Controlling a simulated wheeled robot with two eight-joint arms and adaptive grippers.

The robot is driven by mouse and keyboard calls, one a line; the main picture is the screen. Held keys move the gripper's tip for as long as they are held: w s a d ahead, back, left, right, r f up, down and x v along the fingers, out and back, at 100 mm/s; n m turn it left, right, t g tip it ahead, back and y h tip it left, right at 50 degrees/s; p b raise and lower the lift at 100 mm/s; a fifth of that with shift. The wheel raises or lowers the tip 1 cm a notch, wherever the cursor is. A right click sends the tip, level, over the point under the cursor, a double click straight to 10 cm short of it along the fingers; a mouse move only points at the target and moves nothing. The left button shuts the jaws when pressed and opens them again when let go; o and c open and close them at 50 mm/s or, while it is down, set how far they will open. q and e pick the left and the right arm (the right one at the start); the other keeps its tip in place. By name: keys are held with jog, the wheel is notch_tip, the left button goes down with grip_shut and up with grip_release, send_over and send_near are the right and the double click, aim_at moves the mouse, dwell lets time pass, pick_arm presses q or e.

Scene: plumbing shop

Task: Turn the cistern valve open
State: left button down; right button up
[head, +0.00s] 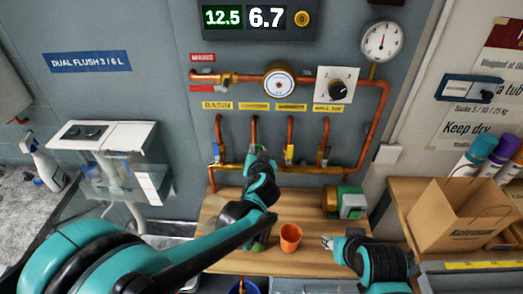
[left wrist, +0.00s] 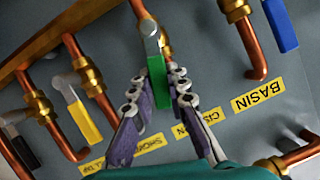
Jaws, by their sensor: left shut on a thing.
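The cistern valve has a green lever (left wrist: 157,82) on a metal stem below a copper pipe with brass fittings, seen in the left wrist view. My left gripper (left wrist: 155,95) is shut on this lever, with its purple-backed fingers on either side. In the head view my left gripper (head: 260,152) is at the pipe row and hides most of the valve. The label under the lever, partly hidden by a finger, starts with "CIS" (left wrist: 212,115). My right gripper (head: 328,243) is low, right of the orange cup, away from the valve; its jaw opening is unclear.
Beside it are the basin valve's blue lever (left wrist: 281,25), a yellow lever (left wrist: 84,121) and a black lever (left wrist: 20,150). A wooden bench (head: 225,200) below holds an orange cup (head: 290,238) and a green-and-grey device (head: 345,202). A paper bag (head: 460,215) stands at right.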

pick_arm(q)
jog(key=shift+a+r+n+h, duration=0.1)
jog(key=shift+a+n+h, duration=0.3)
jog(key=shift+a+n, duration=0.25)
jog(key=shift+d, duration=0.1)
jog(key=c, duration=1.5)
grip_release()
jog(key=shift+o, duration=0.2)
jog(key=v, duration=1.2)
